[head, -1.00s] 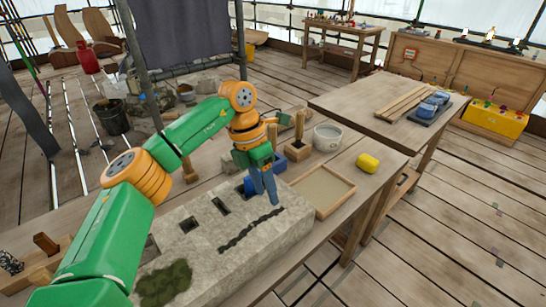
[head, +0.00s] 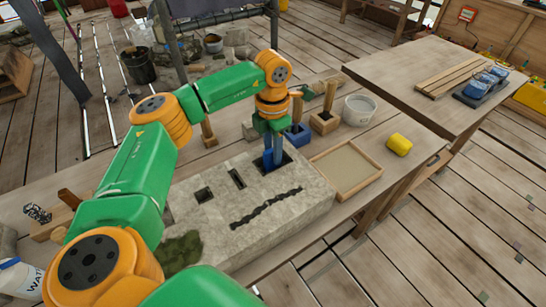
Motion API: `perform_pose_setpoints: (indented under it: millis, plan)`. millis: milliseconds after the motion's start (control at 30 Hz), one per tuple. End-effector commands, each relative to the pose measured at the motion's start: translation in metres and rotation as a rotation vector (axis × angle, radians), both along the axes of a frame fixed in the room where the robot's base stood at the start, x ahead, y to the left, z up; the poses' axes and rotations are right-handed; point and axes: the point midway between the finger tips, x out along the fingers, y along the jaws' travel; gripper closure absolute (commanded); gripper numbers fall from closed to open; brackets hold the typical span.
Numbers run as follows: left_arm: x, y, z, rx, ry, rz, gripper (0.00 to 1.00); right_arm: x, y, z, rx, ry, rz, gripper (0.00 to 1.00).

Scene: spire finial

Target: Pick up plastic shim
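My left gripper (head: 272,160) points straight down at the far end of the pale stone block (head: 232,222). Its blue-grey fingers are close together, with their tips at or inside the rearmost dark square socket. I cannot tell how far they reach in or whether anything is between them. I cannot make out a separate plastic shim; the fingers and the socket edge may hide it. Two more sockets, a dark wavy crack and a green mossy patch (head: 182,250) show on the block's top. My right gripper is not in view.
Wooden-handled tools in holders, one with a blue base (head: 298,137), stand just behind the gripper. A second table (head: 420,70) stands at right.

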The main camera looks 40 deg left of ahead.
Motion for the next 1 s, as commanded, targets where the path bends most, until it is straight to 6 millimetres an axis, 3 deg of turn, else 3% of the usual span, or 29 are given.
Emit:
perform_pose_setpoints:
  millis: [33,100,567,733,867,933,1000]
  plan:
    - [0.0,0.0,0.0,0.0,0.0,0.0,0.81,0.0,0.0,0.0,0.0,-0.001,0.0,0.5]
    - [0.0,0.0,0.0,0.0,0.0,0.0,1.0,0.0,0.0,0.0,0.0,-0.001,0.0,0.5]
    - [0.001,0.0,0.007,-0.002,-0.004,0.0,1.0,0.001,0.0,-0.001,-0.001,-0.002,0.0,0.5]
    - [-0.002,-0.003,0.035,-0.004,-0.006,-0.004,1.0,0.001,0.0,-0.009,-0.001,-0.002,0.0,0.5]
    - [-0.031,-0.014,0.068,0.0,-0.01,-0.006,1.0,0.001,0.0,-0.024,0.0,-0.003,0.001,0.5]
    - [-0.047,-0.02,0.097,0.003,-0.01,-0.004,1.0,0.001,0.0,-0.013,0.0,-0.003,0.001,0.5]
    - [-0.07,-0.029,0.104,0.005,-0.008,-0.006,1.0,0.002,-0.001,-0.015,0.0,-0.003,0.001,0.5]
